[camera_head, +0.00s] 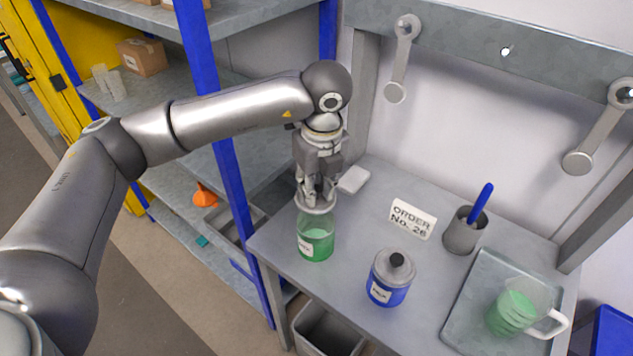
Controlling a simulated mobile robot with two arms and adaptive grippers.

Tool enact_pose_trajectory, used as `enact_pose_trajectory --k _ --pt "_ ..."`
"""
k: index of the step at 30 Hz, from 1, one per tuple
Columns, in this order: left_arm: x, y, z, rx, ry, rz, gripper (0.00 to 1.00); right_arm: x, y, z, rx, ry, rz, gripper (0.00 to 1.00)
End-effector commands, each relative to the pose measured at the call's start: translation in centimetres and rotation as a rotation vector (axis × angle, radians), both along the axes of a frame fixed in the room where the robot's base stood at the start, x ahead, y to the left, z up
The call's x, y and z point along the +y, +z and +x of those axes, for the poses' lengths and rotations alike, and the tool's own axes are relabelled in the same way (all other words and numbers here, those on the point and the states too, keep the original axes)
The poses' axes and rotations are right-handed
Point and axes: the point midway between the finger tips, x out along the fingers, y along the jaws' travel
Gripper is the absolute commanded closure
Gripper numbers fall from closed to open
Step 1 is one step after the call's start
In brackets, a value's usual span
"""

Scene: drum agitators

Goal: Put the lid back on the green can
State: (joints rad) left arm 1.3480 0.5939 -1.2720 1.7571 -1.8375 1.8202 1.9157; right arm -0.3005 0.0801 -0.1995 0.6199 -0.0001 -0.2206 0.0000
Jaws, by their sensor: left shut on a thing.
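The green can (316,245) stands upright near the left front edge of the grey bench, with light green contents showing through its open top. My left gripper (317,190) points down just behind and above the can. It is shut on the lid (318,208), a grey disc at the can's back rim. I cannot tell whether the lid touches the can. My right gripper is not in view.
A lidded blue can (390,278) stands to the right of the green can. Further right are a grey cup (463,236) with a blue-handled tool, an order card (412,218) and a tray (468,318) bearing a jug (516,308) of green liquid. Blue-post shelving (215,140) stands left.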

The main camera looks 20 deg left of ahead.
Motion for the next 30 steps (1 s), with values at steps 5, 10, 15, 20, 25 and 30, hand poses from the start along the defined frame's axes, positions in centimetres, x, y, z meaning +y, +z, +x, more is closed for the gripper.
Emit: enact_pose_trajectory --k 5,10,15,20,25,30 --pt "-0.1 0.0 0.2 0.000 0.071 0.001 1.00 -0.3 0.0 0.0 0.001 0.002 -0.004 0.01" --pt "-0.1 -0.7 0.2 0.001 0.072 0.000 1.00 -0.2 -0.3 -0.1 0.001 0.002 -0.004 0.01" --pt "0.0 -2.0 0.2 0.001 0.071 0.001 1.00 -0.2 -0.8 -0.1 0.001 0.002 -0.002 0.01" --pt "0.0 -3.6 0.1 0.001 0.071 0.000 1.00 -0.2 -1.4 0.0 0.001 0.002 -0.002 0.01" --pt "0.0 -5.5 0.2 0.001 0.070 0.000 1.00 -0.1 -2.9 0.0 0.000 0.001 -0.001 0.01" --pt "-0.1 -6.3 0.2 -0.001 0.069 0.000 1.00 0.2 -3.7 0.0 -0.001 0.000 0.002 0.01"
